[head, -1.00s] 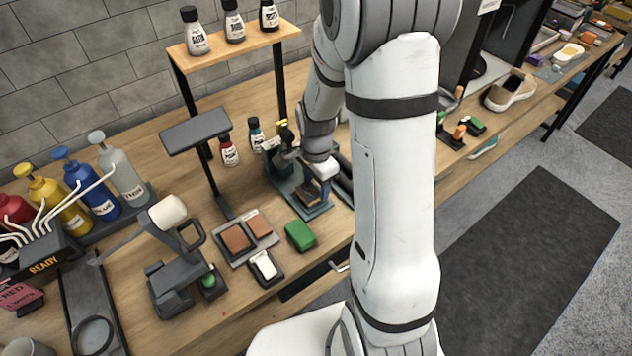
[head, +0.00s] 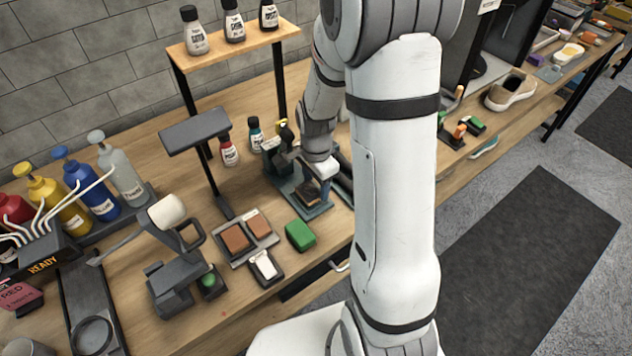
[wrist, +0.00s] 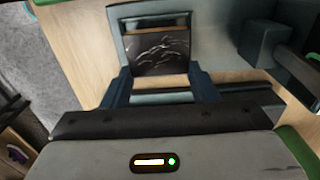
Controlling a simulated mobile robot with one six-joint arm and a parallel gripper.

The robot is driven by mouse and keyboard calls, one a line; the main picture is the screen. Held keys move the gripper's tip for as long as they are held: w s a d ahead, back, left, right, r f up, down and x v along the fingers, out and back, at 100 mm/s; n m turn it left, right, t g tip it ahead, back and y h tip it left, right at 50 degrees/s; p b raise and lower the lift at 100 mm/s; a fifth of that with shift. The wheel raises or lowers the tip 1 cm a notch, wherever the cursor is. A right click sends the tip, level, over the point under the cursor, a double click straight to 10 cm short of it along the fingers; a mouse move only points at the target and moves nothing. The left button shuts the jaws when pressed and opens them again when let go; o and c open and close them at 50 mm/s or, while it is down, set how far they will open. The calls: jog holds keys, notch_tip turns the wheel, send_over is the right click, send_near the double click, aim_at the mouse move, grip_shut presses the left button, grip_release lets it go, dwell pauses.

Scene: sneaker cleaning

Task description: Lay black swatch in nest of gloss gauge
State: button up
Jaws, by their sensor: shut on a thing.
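The black swatch (wrist: 160,52) is a dark square with pale scuff marks, seen in the wrist view between my blue fingertips. My gripper (wrist: 163,80) is shut on it by its two sides. The swatch lies over a teal-grey plate that I take to be part of the gloss gauge (wrist: 117,13). In the head view the gauge's flat base (head: 312,212) is on the bench, with my gripper (head: 318,186) low over it. My wrist covers part of the gauge there. I cannot tell whether the swatch is fully seated in the nest.
A green block (head: 300,235) and a tray with brown swatches (head: 236,238) are left of the gauge. Pump bottles (head: 120,170) are far left. The front bench edge is close.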

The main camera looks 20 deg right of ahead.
jog(key=o, duration=1)
jog(key=shift+o, duration=0.2)
notch_tip(320, 180, up, 7)
jog(key=shift+r, duration=0.4)
jog(key=shift+s+r, duration=0.1)
jog(key=shift+r, duration=0.05)
jog(key=s+a+r+n+t, duration=0.2)
jog(key=s+r+n+t, duration=0.1)
jog(key=s+r+n, duration=0.7)
jog(key=s+n, duration=0.4)
jog(key=shift+s+a+r+n, duration=0.3)
jog(key=shift+s+a, duration=0.05)
